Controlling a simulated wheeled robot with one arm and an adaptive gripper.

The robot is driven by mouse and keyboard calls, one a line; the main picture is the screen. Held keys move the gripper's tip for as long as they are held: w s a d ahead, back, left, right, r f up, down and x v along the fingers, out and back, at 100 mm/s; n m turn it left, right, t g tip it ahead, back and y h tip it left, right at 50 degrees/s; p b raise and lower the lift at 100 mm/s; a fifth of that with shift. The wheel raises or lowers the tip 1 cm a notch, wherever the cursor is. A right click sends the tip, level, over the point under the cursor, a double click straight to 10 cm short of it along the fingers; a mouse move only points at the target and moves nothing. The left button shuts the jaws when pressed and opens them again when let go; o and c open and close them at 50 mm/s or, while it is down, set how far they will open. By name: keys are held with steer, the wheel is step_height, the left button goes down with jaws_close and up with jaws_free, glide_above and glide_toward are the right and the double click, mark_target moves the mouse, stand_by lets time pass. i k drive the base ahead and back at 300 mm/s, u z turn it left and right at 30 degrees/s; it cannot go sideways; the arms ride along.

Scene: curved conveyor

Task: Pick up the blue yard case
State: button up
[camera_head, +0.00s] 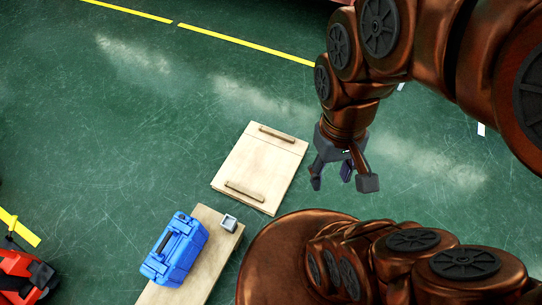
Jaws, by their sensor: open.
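The blue yard case (181,249) has a dark handle on its upper face. It lies on a narrow wooden board (212,281) at the lower left of the head view. My gripper (343,180) is at the upper right of the case, well apart from it. Its fingers are spread and empty, pointing down.
A small grey square block (228,223) sits on the board beside the case. A wooden panel with two cleats (285,154) lies between the case and my gripper. A red and black object (26,275) is at the lower left edge. Green floor with yellow lines is clear at upper left.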

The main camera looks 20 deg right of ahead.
mark_target(171, 259)
steer(key=z, duration=0.05)
steer(key=k, duration=0.5)
steer(key=u, duration=0.85)
steer(key=i, duration=0.2)
steer(key=u, duration=2.05)
